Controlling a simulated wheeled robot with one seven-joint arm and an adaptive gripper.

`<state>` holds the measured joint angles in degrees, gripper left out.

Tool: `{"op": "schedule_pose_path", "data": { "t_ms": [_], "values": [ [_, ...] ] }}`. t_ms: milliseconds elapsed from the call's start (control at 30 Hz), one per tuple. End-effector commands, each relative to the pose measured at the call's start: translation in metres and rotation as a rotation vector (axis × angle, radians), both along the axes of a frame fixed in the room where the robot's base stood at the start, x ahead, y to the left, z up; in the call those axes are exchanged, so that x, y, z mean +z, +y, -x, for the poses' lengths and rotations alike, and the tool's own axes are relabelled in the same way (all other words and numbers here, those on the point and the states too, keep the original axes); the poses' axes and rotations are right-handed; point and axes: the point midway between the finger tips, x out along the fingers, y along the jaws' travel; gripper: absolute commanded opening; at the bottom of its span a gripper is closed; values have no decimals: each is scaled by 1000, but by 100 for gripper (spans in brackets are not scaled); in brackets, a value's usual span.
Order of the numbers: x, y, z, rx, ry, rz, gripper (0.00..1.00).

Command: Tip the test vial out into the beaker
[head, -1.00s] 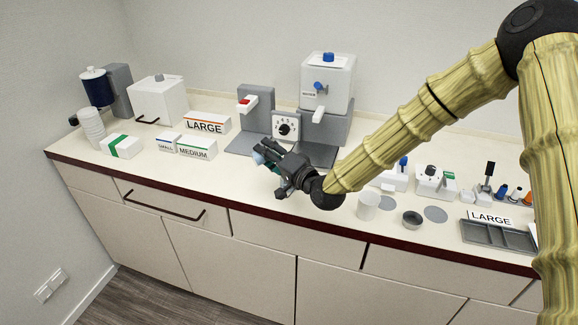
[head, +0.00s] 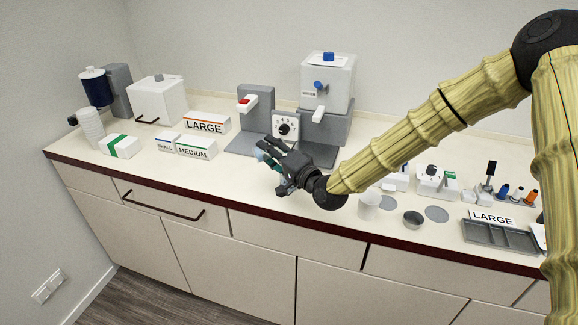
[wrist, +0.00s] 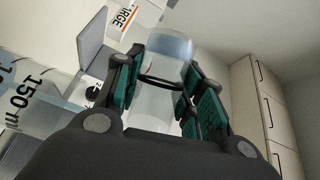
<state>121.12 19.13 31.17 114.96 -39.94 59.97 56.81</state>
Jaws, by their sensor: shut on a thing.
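My gripper (head: 272,158) is shut on the test vial and holds it above the counter's front part. In the wrist view the vial (wrist: 165,72) is a clear, pale cylinder with a dark ring, between the green-padded fingers (wrist: 160,98). Its bluish far end points away from the camera. Only a small pale blue end of the vial (head: 258,155) shows in the head view. A clear beaker (wrist: 38,100) with black 150 ml marks stands at the left of the wrist view, beside the gripper and apart from the vial. I cannot make out the beaker in the head view.
A grey machine with a dial box (head: 285,126) and a white dispenser (head: 327,82) stand behind my gripper. Boxes, including MEDIUM (head: 196,148), stand left. Counter at front left is clear.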

Motion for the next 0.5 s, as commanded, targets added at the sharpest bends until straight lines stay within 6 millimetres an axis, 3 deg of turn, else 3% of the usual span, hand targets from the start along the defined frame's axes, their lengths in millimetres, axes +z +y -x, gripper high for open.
{"op": "schedule_pose_path", "data": {
  "t_ms": [500],
  "values": [
    [-1,-3,-1,1,19,-55,8]
  ]
}}
